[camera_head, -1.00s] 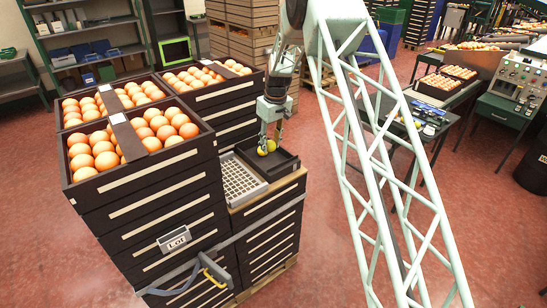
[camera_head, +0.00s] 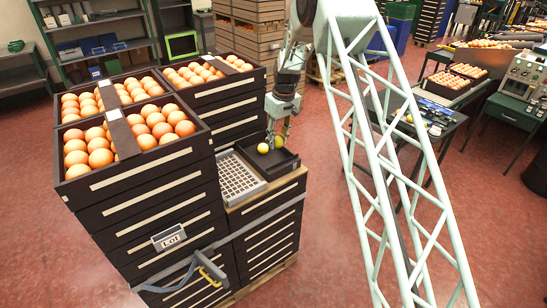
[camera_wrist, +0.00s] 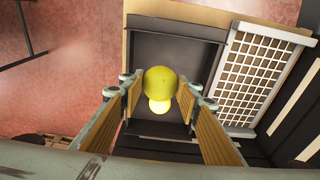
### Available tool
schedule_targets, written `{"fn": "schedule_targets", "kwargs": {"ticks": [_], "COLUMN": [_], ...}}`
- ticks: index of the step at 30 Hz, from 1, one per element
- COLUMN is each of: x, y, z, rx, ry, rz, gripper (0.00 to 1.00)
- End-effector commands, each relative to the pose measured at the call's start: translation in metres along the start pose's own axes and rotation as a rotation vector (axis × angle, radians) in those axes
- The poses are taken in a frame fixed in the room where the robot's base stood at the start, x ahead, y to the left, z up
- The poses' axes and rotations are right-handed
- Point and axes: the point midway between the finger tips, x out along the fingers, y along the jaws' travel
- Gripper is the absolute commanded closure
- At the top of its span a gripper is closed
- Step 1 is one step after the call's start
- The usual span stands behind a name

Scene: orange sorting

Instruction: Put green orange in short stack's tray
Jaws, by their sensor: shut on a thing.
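My gripper (camera_head: 278,138) is shut on a yellow-green orange (camera_head: 279,142), which sits between the padded fingers in the wrist view (camera_wrist: 161,80). It is held over the black tray (camera_head: 284,161) on top of the short stack (camera_head: 272,227). The tray also shows in the wrist view (camera_wrist: 195,55). A second, yellower fruit (camera_head: 263,148) lies in the tray, beside the held one in the head view. In the wrist view this fruit (camera_wrist: 159,107) is partly covered by the held one. Whether the two touch cannot be told.
A grey grid tray (camera_head: 238,179) lies beside the black tray. The taller stack on the left holds open crates of oranges (camera_head: 88,152), rising above the short stack. A table with small items (camera_head: 428,120) stands to the right. Red floor is clear in front.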

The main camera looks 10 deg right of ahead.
Motion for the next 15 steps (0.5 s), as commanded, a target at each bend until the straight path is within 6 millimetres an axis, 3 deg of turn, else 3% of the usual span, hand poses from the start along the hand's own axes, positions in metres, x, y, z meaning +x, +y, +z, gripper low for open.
{"fn": "schedule_targets", "kwargs": {"ticks": [9, 15], "x": [0.039, 0.051], "y": [0.0, 0.0], "z": [0.007, 0.008], "rx": [0.0, 0.0], "ry": [-0.001, 0.0], "rz": [-0.001, 0.0], "gripper": [0.8, 0.8]}}
